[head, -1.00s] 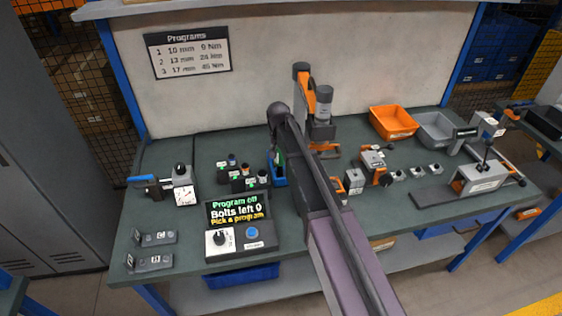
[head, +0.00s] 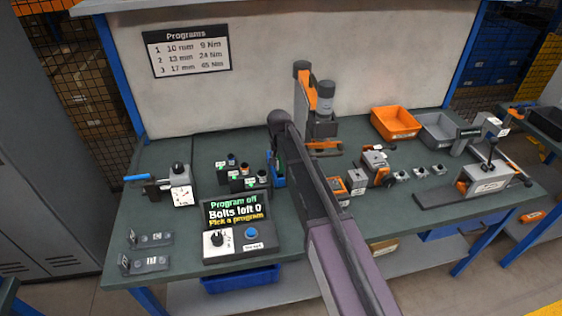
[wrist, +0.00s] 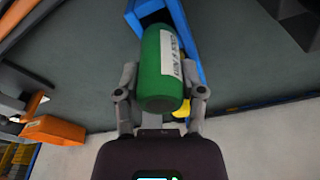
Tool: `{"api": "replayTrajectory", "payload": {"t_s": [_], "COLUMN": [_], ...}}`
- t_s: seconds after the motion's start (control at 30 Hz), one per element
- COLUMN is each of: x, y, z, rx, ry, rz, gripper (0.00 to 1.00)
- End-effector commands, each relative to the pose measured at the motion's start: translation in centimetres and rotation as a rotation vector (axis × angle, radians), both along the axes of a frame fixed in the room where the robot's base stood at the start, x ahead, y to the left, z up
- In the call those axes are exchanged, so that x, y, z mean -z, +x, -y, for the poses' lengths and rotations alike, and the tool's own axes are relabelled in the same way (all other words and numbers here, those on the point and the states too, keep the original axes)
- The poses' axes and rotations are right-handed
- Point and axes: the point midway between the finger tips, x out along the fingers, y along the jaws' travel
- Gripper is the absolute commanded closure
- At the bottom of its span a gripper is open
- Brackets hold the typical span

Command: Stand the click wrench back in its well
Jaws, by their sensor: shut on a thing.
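My gripper (wrist: 160,78) is shut on a green cylinder with a white label, which I take as the handle of the click wrench (wrist: 157,65). Its round end faces the wrist camera and the label's words are too blurred to read surely. A blue holder (wrist: 191,42), seemingly the well, lies right behind and beside it. I cannot tell whether the wrench is inside it. In the head view the blue holder (head: 278,173) stands at mid-bench, left of my arm, which hides most of the gripper and wrench.
Small dark sockets (head: 243,175) stand left of the blue holder. The program box (head: 239,232) is in front. An orange and grey press (head: 320,105) rises behind. Orange (head: 396,123) and grey (head: 437,130) bins are at the back right. A dial tester (head: 181,185) is at left.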

Motion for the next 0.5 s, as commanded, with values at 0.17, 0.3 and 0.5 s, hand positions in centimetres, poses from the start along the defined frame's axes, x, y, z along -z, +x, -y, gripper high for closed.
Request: {"api": "replayTrajectory", "payload": {"t_s": [0.17, 0.3, 0.5], "x": [-0.07, 0.21, 0.23], "y": [0.02, 0.02, 0.01], "z": [0.02, 0.03, 0.05], "rx": [0.000, 0.000, 0.001], "ry": [0.000, 0.000, 0.000], "rz": [0.000, 0.000, 0.000], "gripper": [0.96, 0.96, 0.14]}}
